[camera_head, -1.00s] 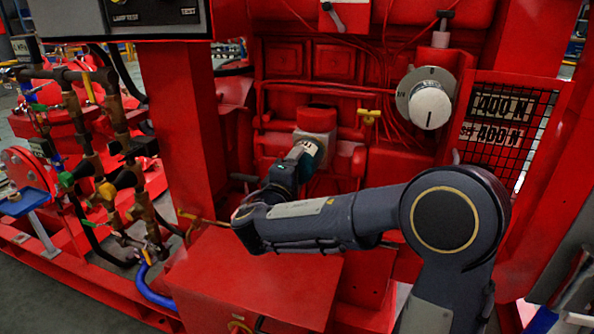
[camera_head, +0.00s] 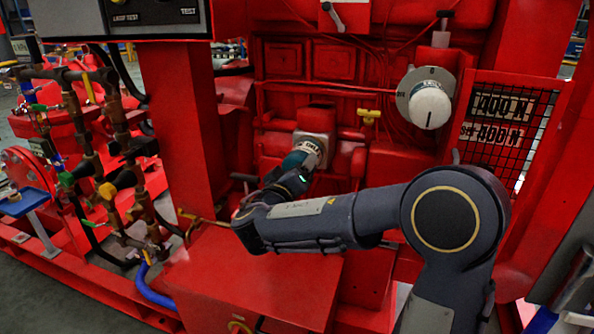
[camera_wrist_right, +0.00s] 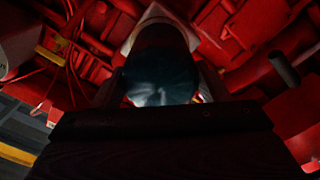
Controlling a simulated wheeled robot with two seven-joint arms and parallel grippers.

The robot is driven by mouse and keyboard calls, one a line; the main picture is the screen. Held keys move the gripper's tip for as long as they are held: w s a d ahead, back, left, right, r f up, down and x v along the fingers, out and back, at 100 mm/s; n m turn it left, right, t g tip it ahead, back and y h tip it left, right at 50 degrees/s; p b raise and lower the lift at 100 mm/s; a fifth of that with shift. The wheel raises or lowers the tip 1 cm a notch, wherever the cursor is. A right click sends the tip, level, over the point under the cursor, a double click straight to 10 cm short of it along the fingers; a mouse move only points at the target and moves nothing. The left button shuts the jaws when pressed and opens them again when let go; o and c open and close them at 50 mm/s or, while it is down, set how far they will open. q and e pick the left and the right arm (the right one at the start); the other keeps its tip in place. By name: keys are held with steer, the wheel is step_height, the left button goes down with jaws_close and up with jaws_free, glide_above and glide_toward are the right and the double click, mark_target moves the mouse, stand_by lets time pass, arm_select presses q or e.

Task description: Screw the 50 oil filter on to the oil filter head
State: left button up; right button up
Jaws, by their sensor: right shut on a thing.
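The oil filter (camera_head: 308,149) is a dark teal cylinder with a pale printed label near its far end. My right gripper (camera_head: 297,172) is shut on its near end. In the right wrist view the filter (camera_wrist_right: 160,76) lies between the two dark fingers (camera_wrist_right: 160,92), its near end facing the camera. The oil filter head (camera_head: 323,139) is a pale grey block on the red engine. The filter's far end meets it or lies right in front of it; the thread is hidden. My left gripper is not in view.
A white round part (camera_head: 430,106) on a grey disc and a mesh guard (camera_head: 503,125) stand to the right. A red box (camera_head: 255,275) lies below my forearm. A red post (camera_head: 180,120) and pipes with valves (camera_head: 108,170) are on the left.

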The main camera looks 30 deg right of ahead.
steer(key=shift+w+a, duration=0.1)
steer(key=shift+a, duration=0.05)
steer(key=m, duration=0.9)
steer(key=shift+r, duration=0.1)
steer(key=m, duration=0.9)
steer(key=shift+r, duration=0.1)
steer(key=o, duration=1.4)
